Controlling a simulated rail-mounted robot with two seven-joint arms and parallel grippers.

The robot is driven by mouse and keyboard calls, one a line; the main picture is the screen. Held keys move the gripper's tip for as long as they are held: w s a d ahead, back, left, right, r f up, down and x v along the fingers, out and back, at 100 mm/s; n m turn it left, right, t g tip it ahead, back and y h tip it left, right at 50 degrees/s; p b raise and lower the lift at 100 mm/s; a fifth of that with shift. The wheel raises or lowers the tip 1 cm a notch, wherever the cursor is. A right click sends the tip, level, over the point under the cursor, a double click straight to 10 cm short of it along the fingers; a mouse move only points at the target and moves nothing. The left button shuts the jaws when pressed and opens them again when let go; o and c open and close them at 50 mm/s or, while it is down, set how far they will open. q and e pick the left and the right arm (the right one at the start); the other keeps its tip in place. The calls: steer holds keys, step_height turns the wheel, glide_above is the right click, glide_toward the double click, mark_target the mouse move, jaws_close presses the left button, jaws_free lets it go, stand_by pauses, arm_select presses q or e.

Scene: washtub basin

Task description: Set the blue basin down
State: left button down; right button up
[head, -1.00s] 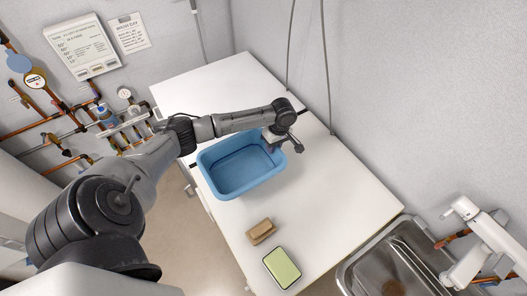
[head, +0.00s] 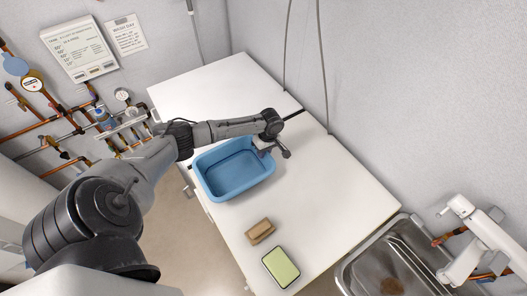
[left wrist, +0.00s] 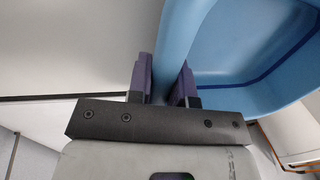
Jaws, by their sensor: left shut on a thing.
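The blue basin (head: 232,190) is an open, empty-looking tub, upright over the white worktop in the middle of the head view. I cannot tell whether its base touches the worktop. My left gripper (head: 263,147) is at the basin's far right rim, shut on its wall. In the left wrist view, the two purple fingers (left wrist: 165,80) sit on either side of the basin's wall (left wrist: 178,35). The basin's underside and the fingertips in the head view are hidden. My right gripper is not in view.
A brown block (head: 260,231) and a green sponge-like pad (head: 281,267) lie on the worktop (head: 330,200) in front of the basin. A steel sink (head: 365,270) with a white tap is at the lower right. Pipes line the left wall. The worktop right of the basin is clear.

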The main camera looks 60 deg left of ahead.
arm_select(q)
steer(key=c, duration=1.5)
jaws_free()
steer(key=shift+f, duration=0.2)
steer(key=o, duration=0.5)
steer(key=shift+c, duration=0.2)
step_height(320, 180, up, 12)
steer(key=w+b, duration=0.1)
steer(key=w, duration=0.1)
steer(key=shift+r, duration=0.15)
steer(key=shift+w+a, duration=0.1)
